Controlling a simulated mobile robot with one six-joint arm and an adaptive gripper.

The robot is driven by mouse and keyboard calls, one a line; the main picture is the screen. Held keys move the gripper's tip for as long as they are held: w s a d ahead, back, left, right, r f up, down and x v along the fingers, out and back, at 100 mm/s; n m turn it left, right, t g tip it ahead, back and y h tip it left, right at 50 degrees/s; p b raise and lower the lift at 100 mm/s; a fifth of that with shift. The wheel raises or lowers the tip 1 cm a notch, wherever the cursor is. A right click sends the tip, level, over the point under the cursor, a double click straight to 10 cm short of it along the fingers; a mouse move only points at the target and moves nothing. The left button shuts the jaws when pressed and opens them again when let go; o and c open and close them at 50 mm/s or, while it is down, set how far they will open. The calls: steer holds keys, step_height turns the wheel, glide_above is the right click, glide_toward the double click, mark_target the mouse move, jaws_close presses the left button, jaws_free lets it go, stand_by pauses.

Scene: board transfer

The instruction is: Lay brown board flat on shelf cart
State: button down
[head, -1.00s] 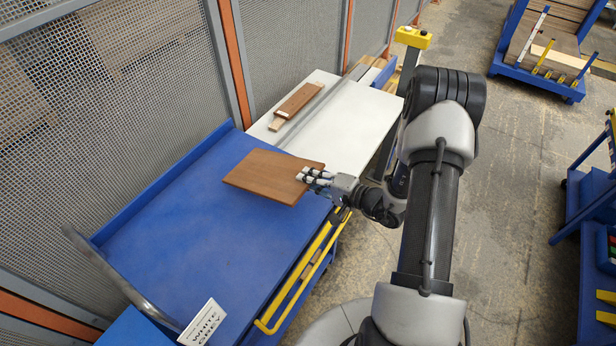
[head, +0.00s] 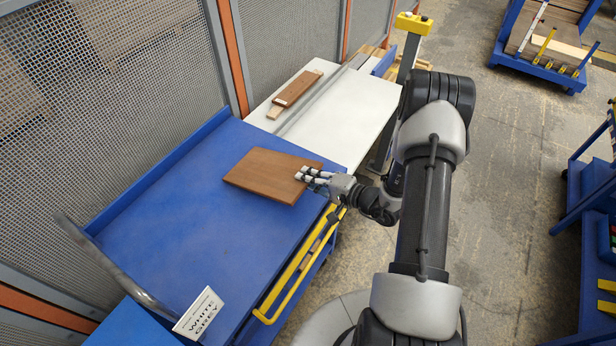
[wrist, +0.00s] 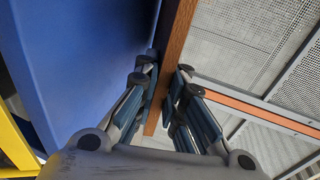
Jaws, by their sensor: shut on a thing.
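The brown board (head: 262,174) is a flat wooden rectangle over the far right part of the blue shelf cart (head: 170,235). My gripper (head: 312,175) is shut on the board's right edge in the head view. In the wrist view the board (wrist: 176,50) shows edge-on between the fingers of my gripper (wrist: 165,88), with the blue cart surface (wrist: 85,60) beside it. The board looks roughly level in the head view. I cannot tell whether it touches the cart top or hovers just above it.
A white table (head: 345,120) adjoins the cart's far end and holds smaller wooden boards (head: 298,90). A yellow handle (head: 295,270) runs along the cart's near side. A sign (head: 199,314) stands at its front corner. Mesh fencing (head: 100,80) rises behind. Most of the blue top is clear.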

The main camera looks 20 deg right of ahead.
steer(key=shift+f+b, duration=0.3)
steer(key=shift+b, duration=0.25)
steer(key=c, duration=1.6)
jaws_free()
steer(key=shift+o, duration=0.2)
steer(key=shift+r+p, duration=0.15)
steer(key=shift+p, duration=0.15)
steer(key=shift+r+g+h+p, duration=0.25)
steer(key=shift+g+p, duration=0.25)
steer(key=shift+p, duration=0.3)
steer(key=g+h+p, duration=0.1)
steer(key=p, duration=0.1)
steer(key=g+h+p, duration=0.1)
steer(key=g+p, duration=0.1)
steer(key=shift+s+d+r, duration=0.1)
steer(key=shift+s+r, duration=0.05)
steer(key=shift+r, duration=0.05)
steer(key=g+h+p, duration=0.1)
steer(key=g+p, duration=0.1)
steer(key=shift+s+d+r+g+h+p, duration=0.1)
steer(key=shift+s+r+g+h+p, duration=0.05)
steer(key=shift+g+h+p, duration=0.2)
steer(key=shift+s+g+p, duration=0.1)
steer(key=shift+g+p, duration=0.35)
steer(key=shift+p, duration=0.35)
steer(key=shift+d+f+h, duration=0.1)
steer(key=shift+f+h, duration=0.1)
steer(key=shift+h, duration=0.1)
